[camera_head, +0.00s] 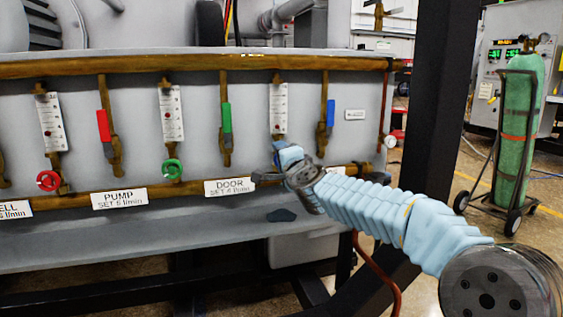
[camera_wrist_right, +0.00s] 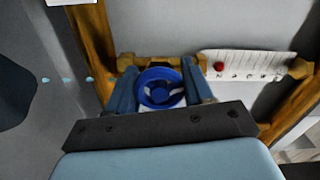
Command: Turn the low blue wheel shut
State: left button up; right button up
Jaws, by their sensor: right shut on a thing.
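The low blue wheel (camera_wrist_right: 160,88) shows in the right wrist view as a round blue ring with a darker hub, at the foot of a white flow scale (camera_wrist_right: 245,65) with a red float. My right gripper (camera_wrist_right: 159,86) is shut on it, one blue finger on each side of the rim. In the head view my right gripper (camera_head: 287,155) reaches the panel below the third scale (camera_head: 278,108), and its fingers and wrist hide the wheel there. My left gripper is in neither view.
A red wheel (camera_head: 47,181) and a green wheel (camera_head: 172,169) sit to the left on the same panel. A brown lower pipe (camera_head: 130,190) runs beneath. A dark upright post (camera_head: 432,110) stands just right of the panel.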

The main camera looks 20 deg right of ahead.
jog(key=shift+d+m+b, duration=0.1)
jog(key=shift+m+b, duration=0.4)
jog(key=shift+m, duration=1.4)
jog(key=o, duration=1)
